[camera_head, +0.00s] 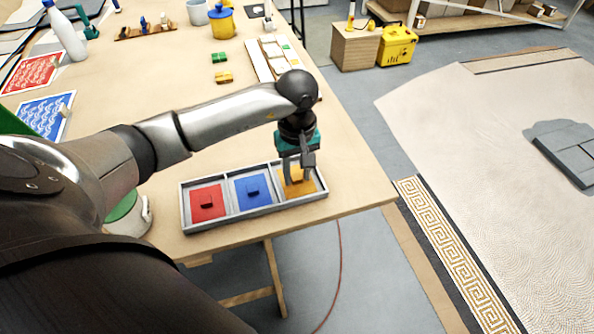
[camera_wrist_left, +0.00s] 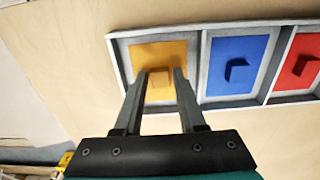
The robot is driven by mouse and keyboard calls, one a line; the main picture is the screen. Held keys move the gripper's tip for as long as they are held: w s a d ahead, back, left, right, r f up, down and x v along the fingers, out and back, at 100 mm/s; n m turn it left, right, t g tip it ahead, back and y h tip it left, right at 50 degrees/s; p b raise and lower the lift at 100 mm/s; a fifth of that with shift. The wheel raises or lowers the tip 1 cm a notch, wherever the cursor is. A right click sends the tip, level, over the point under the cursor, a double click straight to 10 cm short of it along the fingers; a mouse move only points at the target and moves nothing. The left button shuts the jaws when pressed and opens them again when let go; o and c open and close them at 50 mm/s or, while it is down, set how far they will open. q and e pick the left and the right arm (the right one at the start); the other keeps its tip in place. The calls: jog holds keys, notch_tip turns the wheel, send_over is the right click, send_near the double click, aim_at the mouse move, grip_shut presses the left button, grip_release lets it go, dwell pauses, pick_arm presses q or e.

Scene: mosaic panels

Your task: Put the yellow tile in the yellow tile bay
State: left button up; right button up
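The yellow tile (camera_head: 297,189) lies in the right-hand bay of a grey three-bay tray (camera_head: 233,215). It also shows in the left wrist view (camera_wrist_left: 160,54), flat inside the bay's rim, with a small yellow knob (camera_wrist_left: 160,87) on top. My left gripper (camera_head: 297,176) points down over this tile. Its two fingers stand on either side of the knob, very close to it; whether they grip it cannot be told. My right gripper is in neither view.
A red tile (camera_head: 207,203) and a blue tile (camera_head: 252,191) lie in the other two bays. The tray sits near the front edge of the wooden table (camera_head: 352,180). Green (camera_head: 219,57) and yellow (camera_head: 223,78) pieces lie farther back, beside a white tray (camera_head: 262,62).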

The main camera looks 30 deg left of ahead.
aim_at(297, 178)
pick_arm(q)
jog(key=shift+o, duration=1.2)
jog(key=shift+r, duration=0.1)
notch_tip(297, 178, up, 12)
jog(key=shift+p, duration=0.45)
jog(key=shift+r, duration=0.1)
